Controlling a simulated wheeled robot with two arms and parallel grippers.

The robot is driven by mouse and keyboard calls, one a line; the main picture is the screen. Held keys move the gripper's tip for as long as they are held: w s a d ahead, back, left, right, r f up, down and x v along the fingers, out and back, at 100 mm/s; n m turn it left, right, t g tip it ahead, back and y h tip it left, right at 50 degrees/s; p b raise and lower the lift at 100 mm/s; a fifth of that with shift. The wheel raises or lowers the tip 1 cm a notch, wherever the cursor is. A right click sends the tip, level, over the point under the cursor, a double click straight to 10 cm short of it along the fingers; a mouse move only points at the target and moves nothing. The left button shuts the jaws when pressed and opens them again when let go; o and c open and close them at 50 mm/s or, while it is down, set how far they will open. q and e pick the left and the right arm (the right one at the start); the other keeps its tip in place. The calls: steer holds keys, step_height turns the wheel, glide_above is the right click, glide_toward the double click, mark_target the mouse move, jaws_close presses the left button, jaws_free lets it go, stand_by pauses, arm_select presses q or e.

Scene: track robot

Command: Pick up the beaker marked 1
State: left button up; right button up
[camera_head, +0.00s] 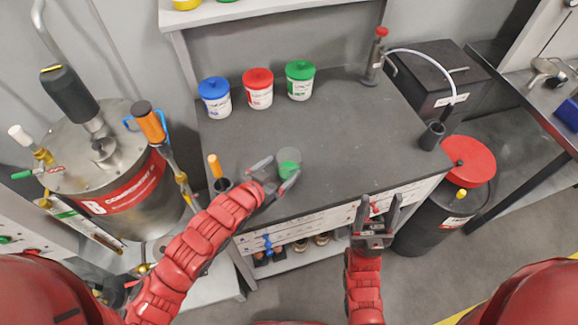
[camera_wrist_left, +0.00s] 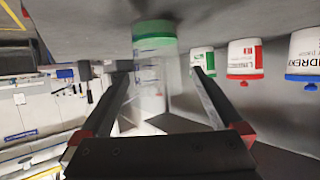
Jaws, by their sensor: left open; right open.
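A clear beaker (camera_head: 289,158) with green at its bottom stands on the dark worktop (camera_head: 340,150). It also shows upside down in the left wrist view (camera_wrist_left: 152,45), between the two fingers. No number can be read on it. My left gripper (camera_head: 284,169) is open, with its fingers reaching toward the beaker and their tips close to its near sides. I cannot tell whether they touch it. My right gripper (camera_head: 379,201) is open and empty at the front edge of the worktop, to the right of the beaker.
Blue-lidded (camera_head: 215,96), red-lidded (camera_head: 258,88) and green-lidded (camera_head: 300,80) tubs stand at the back. A black holder with an orange-handled tool (camera_head: 215,166) is left of the beaker. A small black cup (camera_head: 432,136) stands at the right edge. The middle of the worktop is clear.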

mark_target(294, 159)
arm_select(q)
steer(key=shift+x, duration=1.25)
steer(key=shift+w+d+f+p, duration=0.1)
steer(key=shift+w+d+p, duration=0.15)
steer(key=shift+p, duration=0.3)
steer(key=p+x, duration=0.1)
steer(key=x, duration=0.3)
steer(key=shift+s+f+p, duration=0.2)
steer(key=shift+p, duration=0.15)
steer(key=shift+w+d+f, duration=0.1)
steer(key=shift+w+f, duration=0.1)
steer(key=shift+w, duration=0.05)
steer(key=c, duration=1.3)
steer(key=shift+r, duration=0.15)
